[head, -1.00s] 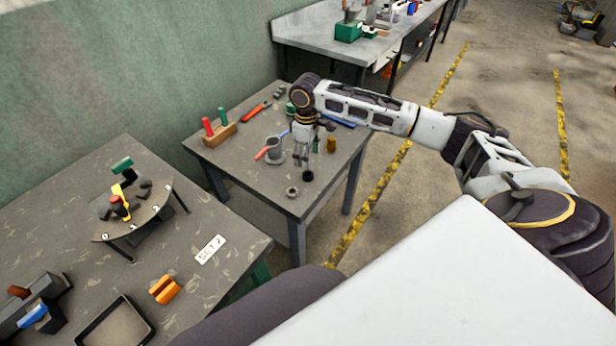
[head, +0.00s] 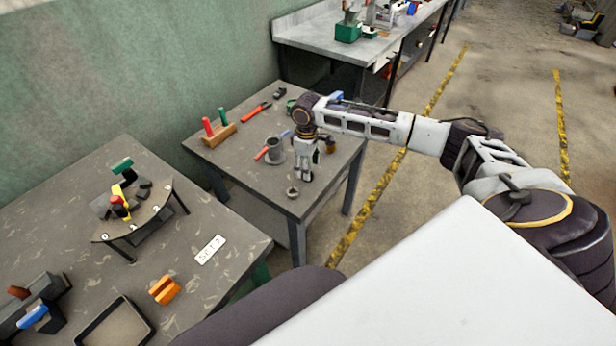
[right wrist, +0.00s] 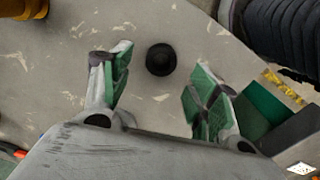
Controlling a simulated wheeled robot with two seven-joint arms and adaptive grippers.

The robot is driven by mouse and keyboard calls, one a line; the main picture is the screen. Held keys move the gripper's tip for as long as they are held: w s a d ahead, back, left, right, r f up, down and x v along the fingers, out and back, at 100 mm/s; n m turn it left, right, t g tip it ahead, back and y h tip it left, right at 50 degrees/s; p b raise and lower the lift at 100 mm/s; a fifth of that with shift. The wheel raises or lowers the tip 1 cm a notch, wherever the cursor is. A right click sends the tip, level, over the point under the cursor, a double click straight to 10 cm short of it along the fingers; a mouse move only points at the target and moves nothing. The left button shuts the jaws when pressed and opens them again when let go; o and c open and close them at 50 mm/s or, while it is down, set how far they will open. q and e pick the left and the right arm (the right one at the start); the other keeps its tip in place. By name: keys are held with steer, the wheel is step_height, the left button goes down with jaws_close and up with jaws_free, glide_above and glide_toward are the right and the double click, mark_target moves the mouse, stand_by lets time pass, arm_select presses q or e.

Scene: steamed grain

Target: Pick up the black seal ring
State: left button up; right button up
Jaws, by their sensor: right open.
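In the right wrist view a small round black piece (right wrist: 160,59), which looks like the black seal ring, lies on the tabletop. It is between the spread green-padded fingers of my right gripper (right wrist: 162,88), a little beyond the fingertip line, with space on both sides. No hole shows in it. My left gripper is not in view.
On the same table (head: 240,165) are a grey cylinder (head: 275,149) with a red-and-blue tool against it, a brass piece (head: 331,145) and a wooden block with red and green handles (head: 218,134). A nearer table (head: 60,220) holds a round fixture.

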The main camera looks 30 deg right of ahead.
steer(key=shift+f, duration=1.8)
steer(key=c, duration=0.9)
steer(key=shift+c, duration=0.2)
steer(key=shift+r, duration=0.2)
step_height(320, 180, up, 10)
steer(key=shift+f, duration=0.15)
